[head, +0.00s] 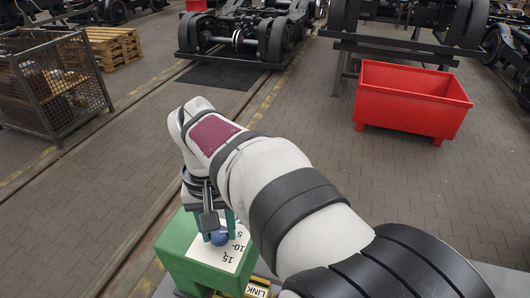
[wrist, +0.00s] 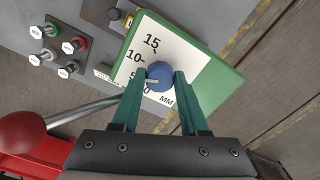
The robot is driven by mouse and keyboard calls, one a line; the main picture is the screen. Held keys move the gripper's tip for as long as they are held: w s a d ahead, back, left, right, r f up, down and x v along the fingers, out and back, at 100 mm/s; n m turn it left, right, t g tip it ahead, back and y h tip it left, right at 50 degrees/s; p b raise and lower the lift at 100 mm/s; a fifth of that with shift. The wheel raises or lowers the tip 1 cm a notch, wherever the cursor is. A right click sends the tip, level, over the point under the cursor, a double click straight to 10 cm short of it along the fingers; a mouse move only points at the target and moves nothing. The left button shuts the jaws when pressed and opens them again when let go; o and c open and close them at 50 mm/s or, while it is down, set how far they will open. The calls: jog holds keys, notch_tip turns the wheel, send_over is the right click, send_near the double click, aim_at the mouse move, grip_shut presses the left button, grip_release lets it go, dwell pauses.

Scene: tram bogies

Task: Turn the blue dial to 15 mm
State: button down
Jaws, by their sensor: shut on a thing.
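The blue dial (wrist: 159,75) sits on a white scale plate (wrist: 190,54) marked 15, 10, 5, 0 and MM, on a green box (wrist: 218,80). A pale mark on the dial's lower left side lies near the low end of the scale, around the 5; the exact reading is unclear. My gripper (wrist: 160,76) has its two green fingers on either side of the dial, shut on it. In the head view the dial (head: 219,239) shows below my gripper (head: 216,226), partly covered by the fingers. The 15 and 10 marks are visible there too.
Beside the green box, a grey panel carries several small coloured controls with white tags (wrist: 50,28). A red ball knob (wrist: 22,132) on a metal lever is close to my gripper. A yellow LINK label (head: 256,290) is near the box. A red bin (head: 410,100) stands farther off.

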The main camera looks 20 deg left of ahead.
aim_at(219, 232)
jog(key=m, duration=1.3)
jog(key=shift+m, duration=0.4)
dwell(0.4)
jog(key=shift+c, duration=2.1)
grip_release()
notch_tip(219, 232, up, 16)
jog(key=shift+f, duration=0.1)
